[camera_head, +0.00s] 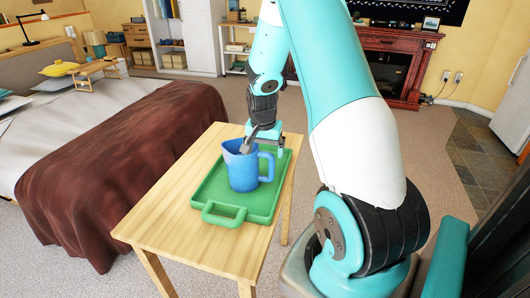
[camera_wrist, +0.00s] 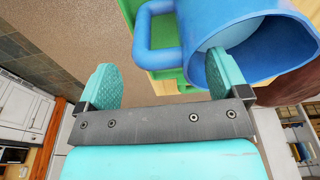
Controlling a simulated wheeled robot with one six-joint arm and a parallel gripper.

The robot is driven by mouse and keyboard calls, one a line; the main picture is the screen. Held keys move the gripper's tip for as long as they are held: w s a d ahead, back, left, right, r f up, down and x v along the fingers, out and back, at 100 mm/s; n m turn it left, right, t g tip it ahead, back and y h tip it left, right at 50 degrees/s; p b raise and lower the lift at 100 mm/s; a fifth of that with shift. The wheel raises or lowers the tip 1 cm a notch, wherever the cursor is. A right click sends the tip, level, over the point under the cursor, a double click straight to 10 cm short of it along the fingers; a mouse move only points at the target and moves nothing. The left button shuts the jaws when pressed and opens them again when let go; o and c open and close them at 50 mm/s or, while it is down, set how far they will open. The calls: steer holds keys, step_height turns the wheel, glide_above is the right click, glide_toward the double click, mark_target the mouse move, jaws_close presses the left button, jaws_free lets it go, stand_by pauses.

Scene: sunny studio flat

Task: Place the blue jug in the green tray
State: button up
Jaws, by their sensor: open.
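The blue jug (camera_head: 242,172) stands upright in the green tray (camera_head: 262,207) on a wooden table, with its handle towards the right. My gripper (camera_head: 262,138) is at the far side of the jug's top, close to the rim. In the wrist view my gripper (camera_wrist: 160,80) is open, with two teal fingers spread apart. The jug (camera_wrist: 245,40) fills the upper right there, its open mouth behind the right finger and its handle between the two fingers. I cannot tell whether that finger touches the jug or reaches inside its mouth.
The wooden table (camera_head: 165,215) has bare room left of the tray. A bed with a brown blanket (camera_head: 120,155) stands close on the left. A fireplace (camera_head: 395,65) and white shelves are further back. Carpet surrounds the table.

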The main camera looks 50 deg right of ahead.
step_height(320, 180, up, 10)
steer(key=a+r, duration=0.1)
steer(key=a, duration=0.1)
steer(key=s+a+r+n+t+y, duration=0.15)
steer(key=a+n, duration=0.25)
steer(key=a, duration=0.5)
steer(key=s+a+r+n+g+y, duration=0.1)
steer(key=a+r+n, duration=0.25)
steer(key=a, duration=0.55)
steer(key=s+a+r+n+g+y, duration=0.1)
steer(key=s+a+r+n+y, duration=0.1)
steer(key=s+a+n, duration=1.1)
steer(key=s+a+y, duration=0.1)
steer(key=s+a, duration=0.2)
steer(key=a, duration=0.2)
steer(key=shift+r+b, duration=0.2)
steer(key=shift+b, duration=0.15)
